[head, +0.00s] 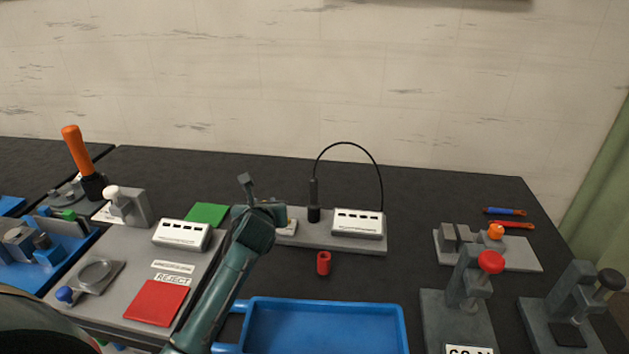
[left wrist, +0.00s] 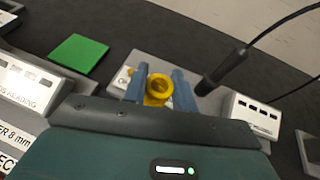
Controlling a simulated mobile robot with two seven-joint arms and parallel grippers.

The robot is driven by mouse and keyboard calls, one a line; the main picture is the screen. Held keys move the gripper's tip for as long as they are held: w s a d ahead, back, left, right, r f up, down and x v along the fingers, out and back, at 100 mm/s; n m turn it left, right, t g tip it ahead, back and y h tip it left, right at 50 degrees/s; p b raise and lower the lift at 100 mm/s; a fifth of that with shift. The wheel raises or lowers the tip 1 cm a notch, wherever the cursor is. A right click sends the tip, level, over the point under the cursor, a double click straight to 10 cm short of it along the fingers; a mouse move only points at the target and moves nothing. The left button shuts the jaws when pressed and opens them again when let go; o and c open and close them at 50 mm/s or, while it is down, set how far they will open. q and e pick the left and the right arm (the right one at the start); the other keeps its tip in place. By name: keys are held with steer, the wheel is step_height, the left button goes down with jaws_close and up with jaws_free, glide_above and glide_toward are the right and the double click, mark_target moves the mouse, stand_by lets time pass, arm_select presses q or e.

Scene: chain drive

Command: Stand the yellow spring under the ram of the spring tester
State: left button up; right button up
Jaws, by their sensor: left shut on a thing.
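The yellow spring (left wrist: 158,90) shows in the left wrist view as a round yellow ring, seen from its open end, between my left gripper's two fingers. My left gripper (head: 262,207) is shut on it, near the grey sensor base at the middle of the table. In the head view the spring is mostly hidden by the gripper. A grey lever stand with a red ball knob (head: 490,262) stands at the front right with a partly cut-off number plate; it looks like the spring tester (head: 440,312). The space under its ram is not clearly visible. My right gripper is not in view.
A red cylinder (head: 323,264) stands mid-table behind a blue tray (head: 325,302). A sensor base (head: 372,247) carries a probe with an arched cable. A black-knobbed stand (head: 553,310) is at far right. Green (head: 208,214) and red (head: 156,303) pads lie left.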

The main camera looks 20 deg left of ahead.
arm_select(q)
steer(key=shift+s+d+r, duration=0.1)
steer(key=shift+r, duration=0.25)
steer(key=s+d+r+m+h, duration=0.1)
steer(key=s+d+m+h, duration=0.1)
steer(key=s+d, duration=0.6)
steer(key=s+d+r+m+t+h, duration=0.1)
steer(key=s+d+r+m+h, duration=0.1)
steer(key=s+d, duration=0.6)
steer(key=s+m+h, duration=0.1)
steer(key=s+h, duration=0.1)
steer(key=shift+s, duration=0.4)
steer(key=shift+d, duration=0.1)
